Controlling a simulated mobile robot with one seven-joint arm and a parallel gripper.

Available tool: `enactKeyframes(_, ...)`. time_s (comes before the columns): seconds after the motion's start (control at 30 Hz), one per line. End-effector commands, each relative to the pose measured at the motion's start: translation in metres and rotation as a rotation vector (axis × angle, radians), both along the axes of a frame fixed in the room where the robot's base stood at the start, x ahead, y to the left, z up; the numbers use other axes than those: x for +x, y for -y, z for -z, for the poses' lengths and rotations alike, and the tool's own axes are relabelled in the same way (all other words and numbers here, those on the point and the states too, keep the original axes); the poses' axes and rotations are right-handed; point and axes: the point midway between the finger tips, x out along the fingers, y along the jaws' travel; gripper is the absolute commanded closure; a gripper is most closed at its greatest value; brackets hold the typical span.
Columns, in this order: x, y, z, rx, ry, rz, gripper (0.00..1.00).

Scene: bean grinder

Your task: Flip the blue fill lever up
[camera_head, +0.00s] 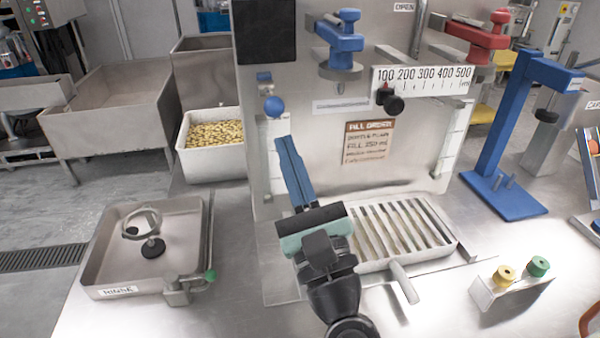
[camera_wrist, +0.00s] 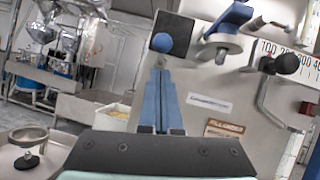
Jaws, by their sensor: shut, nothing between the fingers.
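A blue ball knob (camera_head: 274,106) hangs low on a short lever at the left edge of the steel panel, below a small blue bracket (camera_head: 264,77). The same ball shows in the wrist view (camera_wrist: 162,42), just beyond my fingertips. My gripper (camera_head: 283,142) is shut and empty, its long blue fingers pointing up at the ball from below. In the head view a small gap shows between the tips and the ball. In the wrist view the fingertips (camera_wrist: 160,72) line up under the ball; I cannot tell the depth between them. A blue tap (camera_head: 345,40) sits higher on the panel.
A red tap (camera_head: 480,38) and a black knob (camera_head: 390,100) on a number scale (camera_head: 422,80) are to the right. A slatted drip tray (camera_head: 445,235) lies beside my gripper. A rinse tray (camera_head: 120,280) and a bean bin (camera_head: 212,163) stand to the left.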

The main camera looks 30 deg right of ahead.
Motion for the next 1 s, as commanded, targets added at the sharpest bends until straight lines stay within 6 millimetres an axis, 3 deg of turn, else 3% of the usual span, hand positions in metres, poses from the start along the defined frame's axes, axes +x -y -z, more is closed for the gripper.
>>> enactKeyframes(0.03, 0.002, -0.001, -0.010, 0.000, 0.000, -0.001, 1.00)
enactKeyframes(0.2, 0.006, -0.002, -0.018, 0.002, -0.001, -0.002, 1.00)
enactKeyframes(1.0, 0.006, -0.003, -0.028, 0.012, -0.040, 0.000, 1.00)
